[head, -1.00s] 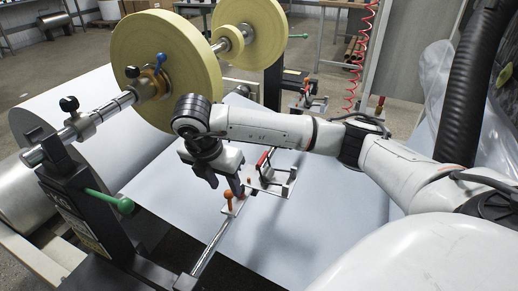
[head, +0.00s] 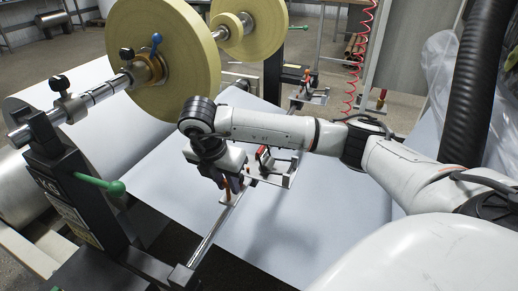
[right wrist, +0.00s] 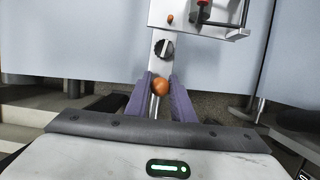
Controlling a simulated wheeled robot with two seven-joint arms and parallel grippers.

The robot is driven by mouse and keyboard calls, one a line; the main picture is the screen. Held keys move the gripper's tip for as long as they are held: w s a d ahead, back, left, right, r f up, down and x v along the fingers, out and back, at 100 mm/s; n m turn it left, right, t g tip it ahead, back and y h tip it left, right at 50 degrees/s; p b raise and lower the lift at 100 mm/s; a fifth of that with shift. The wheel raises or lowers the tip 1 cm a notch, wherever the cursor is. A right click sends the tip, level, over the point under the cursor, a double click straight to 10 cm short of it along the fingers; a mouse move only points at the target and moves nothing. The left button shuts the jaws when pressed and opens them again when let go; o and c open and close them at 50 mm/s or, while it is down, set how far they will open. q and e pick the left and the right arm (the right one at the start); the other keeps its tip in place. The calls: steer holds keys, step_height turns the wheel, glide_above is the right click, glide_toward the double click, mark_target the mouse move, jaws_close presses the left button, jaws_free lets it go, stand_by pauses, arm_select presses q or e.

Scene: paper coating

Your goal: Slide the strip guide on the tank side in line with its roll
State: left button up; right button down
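The nearer strip guide (head: 278,178), a metal bracket with a red-handled clamp, sits at the end of a rail (head: 212,232) above the white web. Its plate shows at the top of the right wrist view (right wrist: 212,22). An orange knob (head: 227,196) stands on the rail at the guide's left. My right gripper (head: 232,186) is over this knob. In the right wrist view its fingers stand on either side of the orange knob (right wrist: 160,86), with narrow gaps, so it looks open. The nearer yellow roll (head: 165,60) hangs behind. My left gripper is out of view.
A second guide (head: 313,97) stands farther back, near the second yellow roll (head: 265,22). A dark stand (head: 65,185) with a green handle (head: 115,187) is at the left. A red coiled hose (head: 357,60) hangs at the back right.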

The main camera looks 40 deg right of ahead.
steer(key=shift+a, duration=0.1)
steer(key=shift+s+a, duration=0.3)
steer(key=shift+a, duration=0.35)
steer(key=shift+s+a, duration=0.25)
steer(key=shift+a, duration=0.35)
steer(key=c, duration=1.5)
jaws_free()
steer(key=shift+c, duration=0.2)
arm_select(q)
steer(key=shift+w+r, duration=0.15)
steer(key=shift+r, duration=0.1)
steer(key=shift+p, duration=0.3)
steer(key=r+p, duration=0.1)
steer(key=p, duration=0.1)
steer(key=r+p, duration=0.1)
steer(key=p, duration=0.1)
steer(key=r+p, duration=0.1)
steer(key=p, duration=0.1)
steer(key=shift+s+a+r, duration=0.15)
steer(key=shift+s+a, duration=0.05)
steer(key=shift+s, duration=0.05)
arm_select(e)
steer(key=v, duration=1.4)
steer(key=shift+r, duration=0.3)
